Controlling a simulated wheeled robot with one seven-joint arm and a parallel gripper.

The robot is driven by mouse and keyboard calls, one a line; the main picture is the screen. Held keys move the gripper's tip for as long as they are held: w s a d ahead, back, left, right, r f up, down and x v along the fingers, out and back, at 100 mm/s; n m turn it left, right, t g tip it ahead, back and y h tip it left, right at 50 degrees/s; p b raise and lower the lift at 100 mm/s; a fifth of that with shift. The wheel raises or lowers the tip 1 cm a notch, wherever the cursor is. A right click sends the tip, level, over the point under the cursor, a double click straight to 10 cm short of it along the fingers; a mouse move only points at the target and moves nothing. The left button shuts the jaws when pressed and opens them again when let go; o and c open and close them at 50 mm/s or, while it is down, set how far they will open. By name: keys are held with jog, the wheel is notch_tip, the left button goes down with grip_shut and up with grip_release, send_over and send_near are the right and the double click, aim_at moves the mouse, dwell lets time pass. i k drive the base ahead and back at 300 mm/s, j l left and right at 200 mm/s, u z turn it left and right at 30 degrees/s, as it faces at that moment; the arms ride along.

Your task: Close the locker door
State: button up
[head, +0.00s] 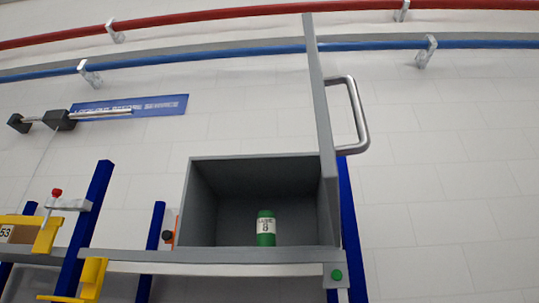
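The grey locker (187,205) is an open-fronted box on a shelf, right of the middle in the head view. Its grey door (320,105) stands open at the right side of the box, seen nearly edge-on and swung out toward me. A silver bar handle (359,115) is on the right-hand face of the door. A green bottle (266,238) with a white label stands inside the locker. My gripper is not in view.
The locker rests on a grey shelf (225,256) with blue posts (89,215). Yellow clamp-like parts (46,236) are at the left. A red pipe (210,14) and a blue pipe (210,55) cross the white wall. The area right of the door looks clear.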

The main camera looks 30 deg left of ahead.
aim_at(329, 153)
jog(key=u, duration=1.35)
